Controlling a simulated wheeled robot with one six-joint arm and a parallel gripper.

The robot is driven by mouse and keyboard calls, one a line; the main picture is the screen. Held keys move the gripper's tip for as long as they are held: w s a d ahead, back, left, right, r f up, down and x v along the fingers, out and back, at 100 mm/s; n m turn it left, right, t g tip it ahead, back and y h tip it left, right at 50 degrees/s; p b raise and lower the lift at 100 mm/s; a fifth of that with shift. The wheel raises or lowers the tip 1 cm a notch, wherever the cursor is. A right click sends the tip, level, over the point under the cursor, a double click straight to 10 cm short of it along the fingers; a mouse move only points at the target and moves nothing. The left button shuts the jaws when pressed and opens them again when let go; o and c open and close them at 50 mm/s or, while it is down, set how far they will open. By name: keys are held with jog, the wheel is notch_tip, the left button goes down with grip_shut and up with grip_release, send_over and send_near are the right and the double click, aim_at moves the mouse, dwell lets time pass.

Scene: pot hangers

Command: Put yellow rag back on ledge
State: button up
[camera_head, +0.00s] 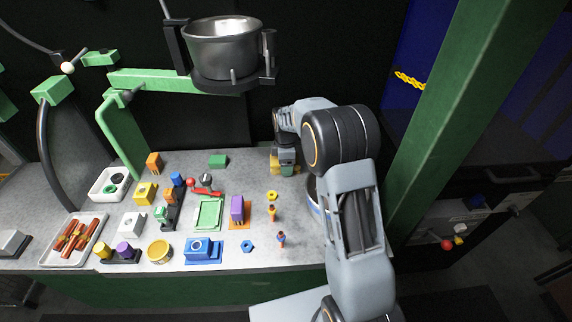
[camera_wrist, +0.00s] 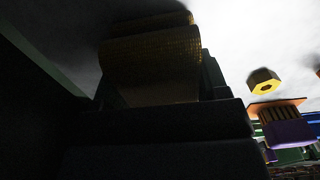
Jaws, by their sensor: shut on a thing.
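My gripper (camera_head: 285,160) is at the back right of the grey worktop (camera_head: 256,180), pointing down, and its tips are low over the surface. It is shut on the yellow rag (camera_wrist: 152,62), which shows as a dull yellow-brown woven roll at the jaws in the wrist view. In the head view only a small yellowish patch of the rag (camera_head: 274,163) shows beside the fingers. I cannot tell whether the rag touches the worktop. No ledge can be made out for certain.
A steel pot (camera_head: 224,48) hangs above on a green arm. A green post (camera_head: 450,120) rises at the right.

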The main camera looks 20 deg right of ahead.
jog(key=shift+f, duration=0.1)
jog(key=o, duration=1)
jog(key=shift+o, duration=0.2)
jog(key=shift+r, duration=3.9)
jog(key=s+r+m+t+p, duration=0.1)
jog(key=s+r+m, duration=0.2)
jog(key=s+m, duration=0.2)
jog(key=s+r+m+t+p, duration=0.1)
jog(key=s+m, duration=0.4)
jog(key=s, duration=0.7)
jog(key=s+r+m+t+p, duration=0.1)
jog(key=s+r+m+p, duration=0.2)
jog(key=s+r+m, duration=0.2)
jog(key=s+r, duration=0.1)
jog(key=s, duration=0.2)
jog(key=shift+s+a+m+t, duration=0.2)
jog(key=shift+s+m+t, duration=0.1)
jog(key=shift+s+m, duration=0.1)
